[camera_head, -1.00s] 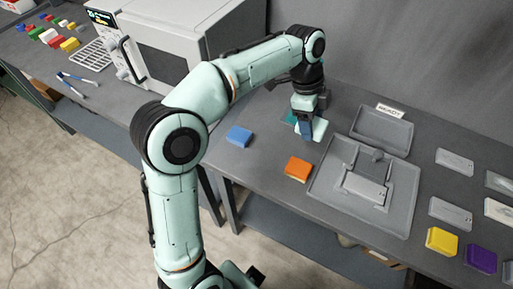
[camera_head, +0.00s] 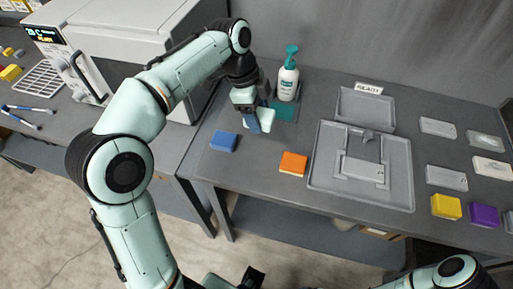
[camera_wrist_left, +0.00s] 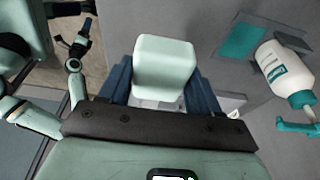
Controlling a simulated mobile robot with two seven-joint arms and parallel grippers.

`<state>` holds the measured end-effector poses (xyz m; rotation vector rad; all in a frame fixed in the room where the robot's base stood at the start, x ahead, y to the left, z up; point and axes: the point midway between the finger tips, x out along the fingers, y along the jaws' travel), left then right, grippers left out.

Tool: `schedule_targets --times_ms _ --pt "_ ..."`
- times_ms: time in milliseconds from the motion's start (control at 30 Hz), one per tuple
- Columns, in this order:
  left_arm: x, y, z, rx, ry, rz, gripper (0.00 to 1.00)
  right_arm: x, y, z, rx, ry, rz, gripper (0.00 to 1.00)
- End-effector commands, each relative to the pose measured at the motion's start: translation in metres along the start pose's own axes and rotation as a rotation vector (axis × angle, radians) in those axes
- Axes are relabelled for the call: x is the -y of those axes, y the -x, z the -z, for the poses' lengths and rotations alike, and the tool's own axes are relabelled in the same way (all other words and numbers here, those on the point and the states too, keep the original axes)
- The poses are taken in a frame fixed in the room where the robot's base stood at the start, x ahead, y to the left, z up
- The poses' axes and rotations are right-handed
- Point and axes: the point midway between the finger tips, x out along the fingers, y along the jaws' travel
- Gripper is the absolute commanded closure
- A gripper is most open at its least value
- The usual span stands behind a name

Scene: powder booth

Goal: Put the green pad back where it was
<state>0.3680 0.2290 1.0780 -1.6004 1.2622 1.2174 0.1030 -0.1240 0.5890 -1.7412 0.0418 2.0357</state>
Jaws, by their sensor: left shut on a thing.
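The pale green pad (camera_head: 265,119) is held in my left gripper (camera_head: 254,123), just above or at the bench behind the blue and orange pads. In the left wrist view the pad (camera_wrist_left: 165,68) sits between the blue fingers of the left gripper (camera_wrist_left: 165,85). Any gap under it cannot be judged. A blue pad (camera_head: 224,141) lies to its front left and an orange pad (camera_head: 293,163) to its front right. My right gripper (camera_wrist_left: 80,38) shows small in the left wrist view; its jaws are too small to read.
A white pump bottle (camera_head: 288,83) with a teal top stands behind a teal mat (camera_head: 285,110), close right of the left gripper. A grey tray (camera_head: 322,165) with a fixture is farther right. Yellow (camera_head: 446,207) and purple (camera_head: 484,215) pads lie beyond. A grey oven (camera_head: 130,45) stands left.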

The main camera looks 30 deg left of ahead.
Motion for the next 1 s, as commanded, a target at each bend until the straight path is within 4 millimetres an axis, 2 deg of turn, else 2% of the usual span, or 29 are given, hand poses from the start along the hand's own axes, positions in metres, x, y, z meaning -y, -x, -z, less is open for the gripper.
schedule_targets --times_ms 33,100,300,533,800,1000 --pt "-0.001 -0.018 -0.006 0.002 0.002 -0.006 0.65 -0.003 -0.007 -0.002 0.003 -0.001 -0.001 0.12" --pt "-0.001 -0.036 -0.011 0.002 0.004 -0.004 0.65 -0.005 -0.011 -0.002 0.005 -0.002 -0.002 0.12" --pt "0.000 -0.078 -0.023 0.001 0.003 -0.002 0.65 -0.008 -0.018 -0.004 0.008 -0.003 -0.003 0.12" --pt "0.000 -0.098 -0.028 0.001 0.002 0.000 0.65 -0.009 -0.021 -0.004 0.009 -0.003 -0.003 0.12" --pt "0.000 -0.133 -0.037 0.001 0.002 0.000 0.65 -0.011 -0.026 -0.004 0.011 -0.004 -0.004 0.12" --pt "0.001 -0.135 -0.038 0.000 0.001 0.002 0.65 -0.011 -0.026 -0.004 0.011 -0.003 -0.004 0.12"
